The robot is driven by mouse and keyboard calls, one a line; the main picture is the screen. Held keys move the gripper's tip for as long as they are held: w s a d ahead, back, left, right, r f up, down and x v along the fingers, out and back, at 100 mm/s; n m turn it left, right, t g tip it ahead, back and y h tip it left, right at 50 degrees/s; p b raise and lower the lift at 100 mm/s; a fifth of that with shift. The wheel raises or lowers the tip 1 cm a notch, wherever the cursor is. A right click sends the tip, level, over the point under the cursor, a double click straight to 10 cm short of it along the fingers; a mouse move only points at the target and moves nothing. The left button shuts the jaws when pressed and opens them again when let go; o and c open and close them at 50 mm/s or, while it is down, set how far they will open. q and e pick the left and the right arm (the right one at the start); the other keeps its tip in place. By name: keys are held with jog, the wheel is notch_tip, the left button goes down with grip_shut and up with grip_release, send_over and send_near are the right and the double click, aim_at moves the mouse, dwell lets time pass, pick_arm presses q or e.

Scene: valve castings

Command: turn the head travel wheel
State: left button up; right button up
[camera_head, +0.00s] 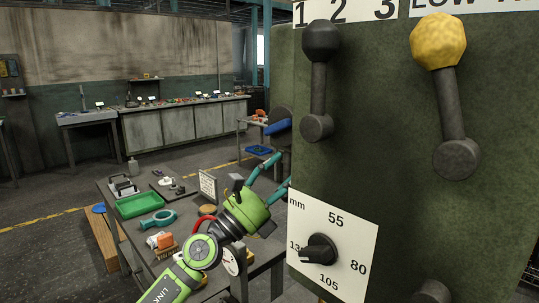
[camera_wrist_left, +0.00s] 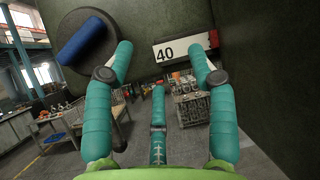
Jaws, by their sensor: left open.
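The head travel wheel (camera_head: 283,115) is a dark disc with a blue handle (camera_head: 277,127), at the left edge of the green machine. In the left wrist view the wheel (camera_wrist_left: 107,38) and its blue handle (camera_wrist_left: 82,40) show large at upper left. My left gripper (camera_head: 277,163) has teal fingers, spread open with nothing between them. It is below the handle in the head view. In the left wrist view the open gripper (camera_wrist_left: 160,60) has its left finger overlapping the wheel's right edge; I cannot tell whether it touches. My right gripper is not in view.
The green machine face (camera_head: 385,140) fills the right, with a black-knobbed lever (camera_head: 320,75), a yellow-knobbed lever (camera_head: 440,70) and a dial (camera_head: 320,250). A table (camera_head: 140,225) with a green tray (camera_head: 140,204) stands left of my arm. A "40" plate (camera_wrist_left: 180,47) is beside the wheel.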

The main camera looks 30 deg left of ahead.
pick_arm(q)
notch_tip(320, 180, up, 5)
jog(key=w+a+m+g, duration=0.2)
jog(key=m+g, duration=0.2)
jog(key=m, duration=0.7)
jog(key=m+y, duration=0.2)
jog(key=y, duration=0.3)
send_near(272, 127)
jog(key=w+r, duration=0.1)
jog(key=w, duration=0.2)
jog(key=shift+g, duration=0.3)
jog(key=p+x, duration=0.3)
jog(key=x, duration=0.2)
jog(key=shift+d+p, duration=0.35)
jog(key=shift+d, duration=0.05)
jog(key=shift+w+d+f, duration=0.15)
jog(key=shift+w+d, duration=0.05)
jog(key=shift+w, duration=0.35)
grip_shut()
